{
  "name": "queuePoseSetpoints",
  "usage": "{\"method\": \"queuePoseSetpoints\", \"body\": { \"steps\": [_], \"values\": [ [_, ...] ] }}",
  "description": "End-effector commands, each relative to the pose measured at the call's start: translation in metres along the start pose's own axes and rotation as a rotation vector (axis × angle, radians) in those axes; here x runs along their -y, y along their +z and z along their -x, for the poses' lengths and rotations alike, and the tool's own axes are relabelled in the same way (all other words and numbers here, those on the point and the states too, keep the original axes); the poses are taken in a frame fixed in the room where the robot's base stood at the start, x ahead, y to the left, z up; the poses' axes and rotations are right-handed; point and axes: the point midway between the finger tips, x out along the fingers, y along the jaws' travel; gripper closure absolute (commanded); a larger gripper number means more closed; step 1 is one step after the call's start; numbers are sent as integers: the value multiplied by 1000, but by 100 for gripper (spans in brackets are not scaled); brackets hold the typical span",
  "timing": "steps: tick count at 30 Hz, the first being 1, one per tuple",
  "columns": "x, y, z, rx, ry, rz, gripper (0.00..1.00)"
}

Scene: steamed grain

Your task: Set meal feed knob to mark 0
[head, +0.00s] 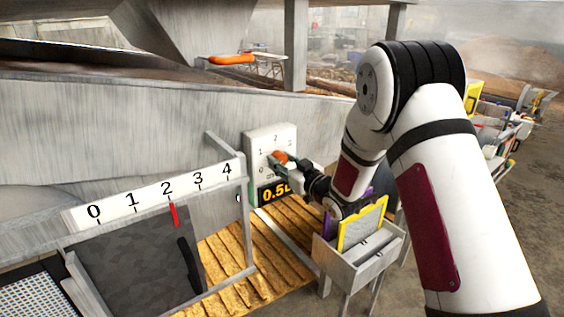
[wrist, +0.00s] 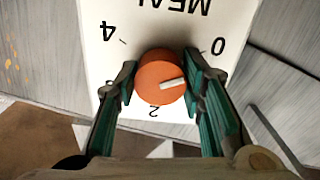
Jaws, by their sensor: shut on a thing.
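The orange meal feed knob (wrist: 155,70) sits on a white dial plate (wrist: 180,22), which appears upside down in the wrist view. My gripper (wrist: 160,80) is shut on the knob, with a green-padded finger on either side. The knob's white pointer line points right, toward the right finger. The 0 is at the upper right, the 4 at the upper left and the 2 below. The number beside the right finger is hidden. In the head view, the knob (head: 279,156) is mostly covered by my gripper (head: 284,162), and the plate (head: 264,135) shows 1 and 2.
A black display (head: 272,191) below the dial reads about 0.5, its end hidden. A large 0 to 4 scale (head: 150,196) stands left, with a red pointer (head: 174,214) near 2. A grey box with yellow-framed panels (head: 362,224) stands beneath my arm.

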Motion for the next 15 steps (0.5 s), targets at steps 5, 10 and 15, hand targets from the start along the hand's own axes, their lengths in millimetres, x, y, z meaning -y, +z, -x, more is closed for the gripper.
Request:
{"method": "queuePoseSetpoints", "body": {
  "steps": [5,10,15],
  "values": [
    [0,0,0,0,-1,77,92],
    [0,0,0,1,-1,86,92],
    [0,1,0,2,-1,86,50]
  ]
}}
